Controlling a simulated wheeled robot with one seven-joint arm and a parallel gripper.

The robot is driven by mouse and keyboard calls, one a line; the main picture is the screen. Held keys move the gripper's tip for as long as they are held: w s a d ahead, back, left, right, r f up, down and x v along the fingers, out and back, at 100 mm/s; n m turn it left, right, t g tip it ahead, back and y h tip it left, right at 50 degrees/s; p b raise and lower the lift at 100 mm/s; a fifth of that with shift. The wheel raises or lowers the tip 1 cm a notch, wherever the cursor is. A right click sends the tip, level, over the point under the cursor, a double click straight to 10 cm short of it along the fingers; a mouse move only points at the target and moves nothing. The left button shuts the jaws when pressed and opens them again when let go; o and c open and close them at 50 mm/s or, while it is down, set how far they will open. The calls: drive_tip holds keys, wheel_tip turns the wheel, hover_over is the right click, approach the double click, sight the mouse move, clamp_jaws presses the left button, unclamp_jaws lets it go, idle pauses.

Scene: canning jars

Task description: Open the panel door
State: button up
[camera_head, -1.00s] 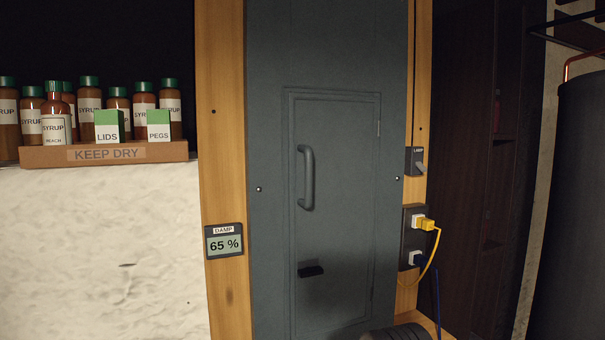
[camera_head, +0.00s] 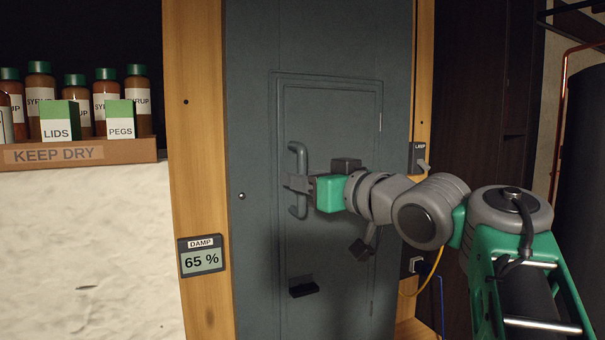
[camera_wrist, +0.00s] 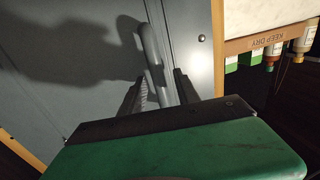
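The panel door (camera_head: 345,235) is a grey rectangular door set in a larger grey panel, and it looks closed flush in its frame. Its vertical grey bar handle (camera_head: 297,152) is on the door's left side. My gripper (camera_head: 297,184) reaches in from the right at the handle's middle. In the wrist view the handle (camera_wrist: 152,50) runs between the two dark fingers of my gripper (camera_wrist: 160,88). Whether the fingers press on the bar cannot be made out. A small dark ledge (camera_head: 303,288) sits low on the door.
A shelf tray (camera_head: 110,150) marked KEEP DRY holds syrup bottles and two boxes at the left. A damp meter (camera_head: 202,257) reading 65 % is on the left wooden post. A lamp switch (camera_head: 419,160) and a plugged yellow cable (camera_head: 408,293) are right of the panel.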

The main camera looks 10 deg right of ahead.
drive_tip(key=shift+w+a, duration=0.2)
drive_tip(key=shift+w, duration=0.2)
clamp_jaws()
idle(1.2)
